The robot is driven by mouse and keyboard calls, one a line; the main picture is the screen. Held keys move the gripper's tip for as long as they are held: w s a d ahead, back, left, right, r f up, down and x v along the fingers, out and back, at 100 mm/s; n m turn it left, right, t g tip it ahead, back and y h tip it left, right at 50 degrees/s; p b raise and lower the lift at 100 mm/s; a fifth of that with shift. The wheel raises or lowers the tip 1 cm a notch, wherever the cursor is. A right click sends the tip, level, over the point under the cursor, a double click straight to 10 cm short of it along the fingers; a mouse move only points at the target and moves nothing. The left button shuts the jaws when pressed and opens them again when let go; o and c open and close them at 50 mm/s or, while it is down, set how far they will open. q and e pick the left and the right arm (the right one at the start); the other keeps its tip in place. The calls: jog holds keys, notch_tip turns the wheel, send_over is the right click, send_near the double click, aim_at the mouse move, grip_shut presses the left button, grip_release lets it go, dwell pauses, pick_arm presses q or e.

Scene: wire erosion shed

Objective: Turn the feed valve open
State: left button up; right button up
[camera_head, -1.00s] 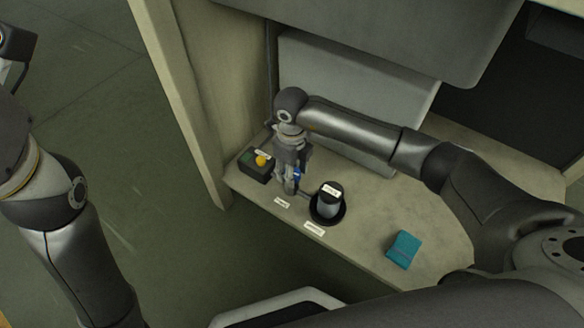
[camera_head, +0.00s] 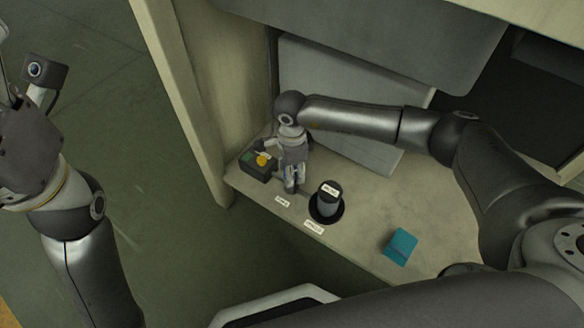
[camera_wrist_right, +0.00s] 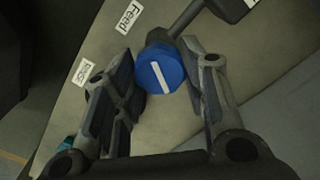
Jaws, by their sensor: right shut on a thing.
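A blue round knob (camera_wrist_right: 160,70) with a white bar sits between the fingers of my right gripper (camera_wrist_right: 163,80) in the right wrist view. The gripper is shut on it. The bar slants from upper left to lower right, roughly crosswise to the dark pipe (camera_wrist_right: 187,18) beside it. A white label reading "Feed" (camera_wrist_right: 130,16) lies near the knob. In the head view my right gripper (camera_head: 292,188) points down at the bench, and the knob is mostly hidden there. My left arm is at the left edge, with its fingertips out of sight.
A teal block (camera_head: 400,247) lies further right on the bench (camera_head: 360,225). A pale wall (camera_head: 190,110) bounds the left side.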

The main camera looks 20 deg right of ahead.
jog(key=n, duration=0.5)
jog(key=shift+n, duration=0.4)
dwell(0.4)
jog(key=o, duration=1)
notch_tip(320, 180, up, 8)
jog(key=shift+f, duration=0.25)
